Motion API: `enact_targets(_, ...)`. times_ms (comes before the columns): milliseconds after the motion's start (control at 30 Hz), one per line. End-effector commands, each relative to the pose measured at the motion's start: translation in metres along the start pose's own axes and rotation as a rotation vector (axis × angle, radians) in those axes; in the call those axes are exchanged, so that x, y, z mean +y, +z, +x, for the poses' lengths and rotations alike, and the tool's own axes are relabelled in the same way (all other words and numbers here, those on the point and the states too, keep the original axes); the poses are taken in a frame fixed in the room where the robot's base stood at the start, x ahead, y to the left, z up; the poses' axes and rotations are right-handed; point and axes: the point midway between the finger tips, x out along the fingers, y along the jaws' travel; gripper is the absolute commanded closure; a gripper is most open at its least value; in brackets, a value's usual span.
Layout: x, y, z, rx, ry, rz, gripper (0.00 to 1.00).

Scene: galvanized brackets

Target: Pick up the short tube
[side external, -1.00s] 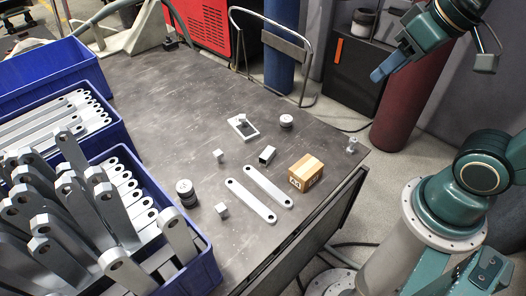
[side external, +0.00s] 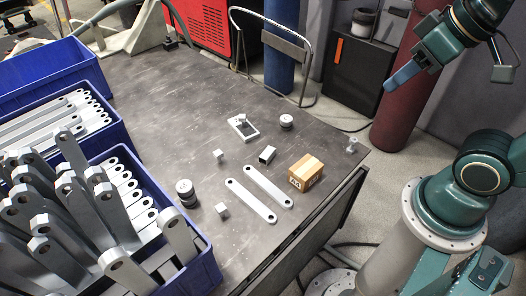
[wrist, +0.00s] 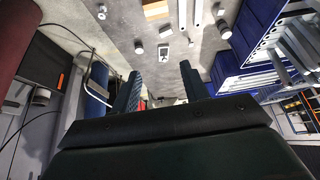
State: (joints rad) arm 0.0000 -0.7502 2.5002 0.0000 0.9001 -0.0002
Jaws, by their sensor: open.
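The short tube (side external: 267,155) is a small grey square tube with a dark open end, lying on the dark table between a flat plate with a bolt and the two flat bars. In the wrist view a small grey piece (wrist: 165,32) near the top middle looks like this tube. My gripper (side external: 398,80) is high above and beyond the table's right edge, well apart from the tube. Its two blue fingers (wrist: 161,75) are spread and empty in the wrist view.
Two flat bars (side external: 268,187) and a cardboard box (side external: 309,168) lie near the tube. Small cubes (side external: 222,210), a dark stacked weight (side external: 186,192), a bolted plate (side external: 248,132) and a round knob (side external: 286,120) stand around. A blue bin (side external: 203,272) fills the left front.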

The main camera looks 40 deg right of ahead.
Motion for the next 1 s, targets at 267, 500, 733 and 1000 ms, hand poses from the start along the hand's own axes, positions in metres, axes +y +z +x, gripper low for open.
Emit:
enact_targets(267,0.0,0.0,0.0,0.0,0.0,0.0,0.55)
enact_targets(500,0.0,0.0,0.0,0.0,0.0,0.0,0.47)
enact_targets(733,0.0,-0.002,0.0,-0.002,-0.001,0.005,0.47)
enact_targets(1000,-0.002,-0.021,0.006,-0.039,-0.01,0.072,0.47)
